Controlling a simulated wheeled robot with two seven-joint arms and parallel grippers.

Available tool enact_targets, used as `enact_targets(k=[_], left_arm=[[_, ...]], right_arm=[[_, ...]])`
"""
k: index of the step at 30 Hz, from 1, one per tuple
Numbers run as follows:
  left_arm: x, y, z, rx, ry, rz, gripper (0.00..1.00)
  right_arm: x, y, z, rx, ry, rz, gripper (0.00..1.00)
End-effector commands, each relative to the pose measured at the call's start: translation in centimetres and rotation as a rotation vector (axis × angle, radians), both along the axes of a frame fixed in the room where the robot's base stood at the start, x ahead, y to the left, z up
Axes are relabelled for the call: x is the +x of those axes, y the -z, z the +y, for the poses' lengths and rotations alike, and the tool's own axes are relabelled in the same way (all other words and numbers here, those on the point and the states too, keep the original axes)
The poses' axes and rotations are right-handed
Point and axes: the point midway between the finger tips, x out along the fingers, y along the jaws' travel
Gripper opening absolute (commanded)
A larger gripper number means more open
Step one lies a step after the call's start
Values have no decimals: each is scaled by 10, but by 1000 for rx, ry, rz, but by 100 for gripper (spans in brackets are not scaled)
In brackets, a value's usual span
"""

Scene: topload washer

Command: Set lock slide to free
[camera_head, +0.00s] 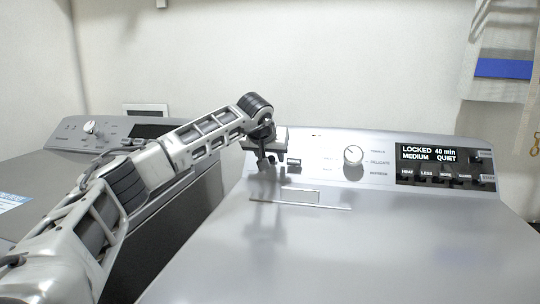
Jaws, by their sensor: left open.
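The topload washer's display (430,154) reads LOCKED, 40 min, MEDIUM, QUIET. My left gripper (267,163) is open and points down in front of the left end of the washer's control panel (325,146). A small dark piece (294,162), which may be the lock slide, shows just right of the fingers. The gripper and wrist hide the panel behind them, and I cannot tell whether a finger touches the piece. My right gripper is not in view.
A round knob (353,155) sits right of the gripper, with a row of buttons (437,175) under the display. The washer lid (330,250), with a handle bar (300,205), is closed and clear. A second machine (60,180) stands at left. Cloths (503,68) hang at upper right.

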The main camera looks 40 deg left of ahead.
Motion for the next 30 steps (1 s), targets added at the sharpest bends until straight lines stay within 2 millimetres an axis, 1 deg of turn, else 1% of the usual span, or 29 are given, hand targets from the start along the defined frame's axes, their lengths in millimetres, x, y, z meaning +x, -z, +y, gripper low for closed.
enact_targets(k=[2, 3, 5, 6, 7, 14, 20, 22, 25, 29, 30], left_arm=[[0, 0, 0, 0, 0, 0, 41], [0, 0, 0, 0, 0, 1, 30], [0, 0, 0, 0, 0, 1, 13], [0, 0, 0, 0, 0, 1, 2], [0, 0, 0, 0, 0, 1, 0], [-1, -1, 2, 0, -1, 1, 0], [-15, -3, 26, -1, -4, 5, 0], [-18, -2, 32, -1, -4, 3, 0], [-18, 0, 33, 0, -3, 2, 0], [-19, 0, 33, 1, -5, 2, 0], [-19, 0, 34, 1, -5, 2, 21]], right_arm=[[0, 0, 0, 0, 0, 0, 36], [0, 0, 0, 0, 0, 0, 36], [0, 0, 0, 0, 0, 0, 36], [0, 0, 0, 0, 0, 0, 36], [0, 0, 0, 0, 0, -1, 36], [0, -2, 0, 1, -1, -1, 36], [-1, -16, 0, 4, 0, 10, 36], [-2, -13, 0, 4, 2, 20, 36], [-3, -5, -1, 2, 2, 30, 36], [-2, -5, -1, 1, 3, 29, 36], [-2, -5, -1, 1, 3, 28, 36]])
